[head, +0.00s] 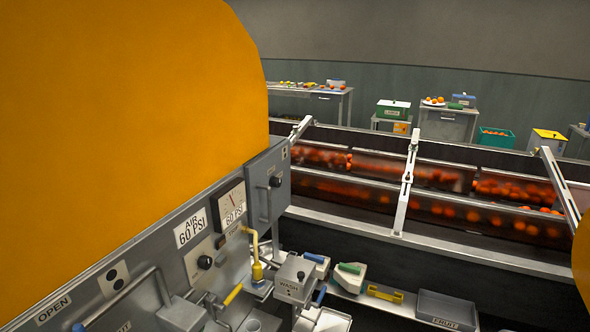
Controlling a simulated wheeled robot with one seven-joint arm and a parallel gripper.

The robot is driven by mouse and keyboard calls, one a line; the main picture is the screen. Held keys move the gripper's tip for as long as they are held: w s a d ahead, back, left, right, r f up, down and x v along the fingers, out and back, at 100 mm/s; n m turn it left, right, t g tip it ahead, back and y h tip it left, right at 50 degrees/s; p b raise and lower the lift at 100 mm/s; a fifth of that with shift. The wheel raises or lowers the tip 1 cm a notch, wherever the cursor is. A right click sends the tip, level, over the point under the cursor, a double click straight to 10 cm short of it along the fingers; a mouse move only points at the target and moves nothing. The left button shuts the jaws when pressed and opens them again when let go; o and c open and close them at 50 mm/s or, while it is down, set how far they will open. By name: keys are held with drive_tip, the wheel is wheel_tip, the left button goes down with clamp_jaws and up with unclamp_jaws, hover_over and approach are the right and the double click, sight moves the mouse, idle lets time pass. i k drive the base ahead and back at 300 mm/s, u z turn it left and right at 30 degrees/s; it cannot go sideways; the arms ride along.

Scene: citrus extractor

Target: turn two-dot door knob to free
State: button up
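A pale plate with two black dots (114,277) is on the grey machine front at the lower left. A bent metal bar (130,294) runs just below and beside it. I cannot make out for certain a knob belonging to the two-dot door; the lower left is cut off by the frame. A black knob (205,262) sits on a light plate further right. Another dark knob (275,181) is on a grey door panel (264,208) beside the gauge. My gripper is not in view.
A large orange rounded surface (130,110) blocks the upper left. A gauge (232,205), a yellow handle (233,293) and a WASH box (294,278) crowd the front. A grey FRUIT tray (447,309) lies lower right. Conveyor troughs of oranges (410,174) run behind.

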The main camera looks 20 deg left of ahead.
sight(274, 182)
drive_tip(key=i, duration=2.25)
drive_tip(key=u, duration=3.45)
